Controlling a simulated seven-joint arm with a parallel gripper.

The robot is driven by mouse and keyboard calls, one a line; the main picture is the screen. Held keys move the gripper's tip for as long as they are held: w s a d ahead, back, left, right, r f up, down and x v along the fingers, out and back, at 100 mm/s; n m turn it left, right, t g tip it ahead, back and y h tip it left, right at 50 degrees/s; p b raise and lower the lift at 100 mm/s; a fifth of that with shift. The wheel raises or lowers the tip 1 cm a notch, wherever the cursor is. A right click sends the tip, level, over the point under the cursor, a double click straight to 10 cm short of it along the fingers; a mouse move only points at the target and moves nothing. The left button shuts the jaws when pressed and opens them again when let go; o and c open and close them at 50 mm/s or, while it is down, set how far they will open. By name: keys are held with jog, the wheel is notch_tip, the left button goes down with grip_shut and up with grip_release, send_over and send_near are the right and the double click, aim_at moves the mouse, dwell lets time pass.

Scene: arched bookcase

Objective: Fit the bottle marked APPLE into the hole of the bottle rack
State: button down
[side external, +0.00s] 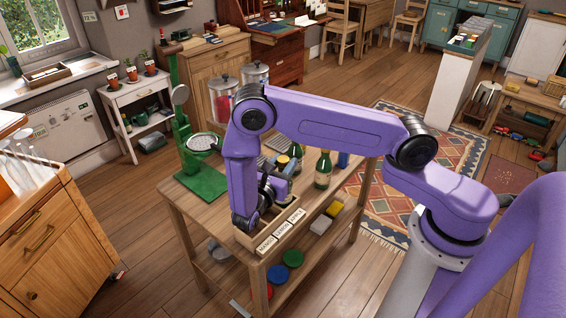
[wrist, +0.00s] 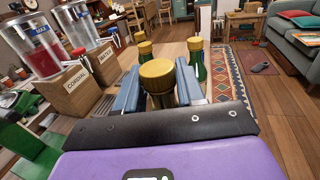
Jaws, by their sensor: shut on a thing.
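My gripper (wrist: 158,92) is shut on a green bottle with a gold cap (wrist: 157,73). Its blue fingers flank the bottle's neck, just below the cap. In the side view the gripper (side external: 281,177) is over the workbench, just behind the wooden bottle rack (side external: 243,236). The rack stands at the bench's near edge with several white name labels on its front. My forearm and wrist hide its holes and most of the held bottle. The held bottle's label is not visible, so I cannot read APPLE on it.
Another green bottle (side external: 322,170) stands on the bench to the right; it shows in the wrist view (wrist: 196,62), with more gold caps behind. A green press (side external: 186,140) stands left. Two dispensers (wrist: 86,25) on wooden boxes stand behind.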

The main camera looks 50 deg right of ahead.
jog(key=shift+f, duration=1.4)
jog(key=c, duration=0.6)
grip_release()
jog(key=v, duration=1.7)
jog(key=shift+a, duration=0.2)
jog(key=shift+s+r, duration=0.1)
jog(key=s+d+r+m+g+y, duration=0.45)
jog(key=s+r+y, duration=0.3)
jog(key=r, duration=0.35)
jog(key=s+d+r+m+y, duration=0.2)
jog(key=s+d+r+y, duration=0.1)
jog(key=s+y, duration=0.2)
jog(key=s+d+r+m+y, duration=0.2)
jog(key=s+d+r+y, duration=0.1)
jog(key=s, duration=0.5)
jog(key=shift+s+d+y, duration=0.35)
jog(key=shift+d+y, duration=0.4)
jog(key=shift+y, duration=0.4)
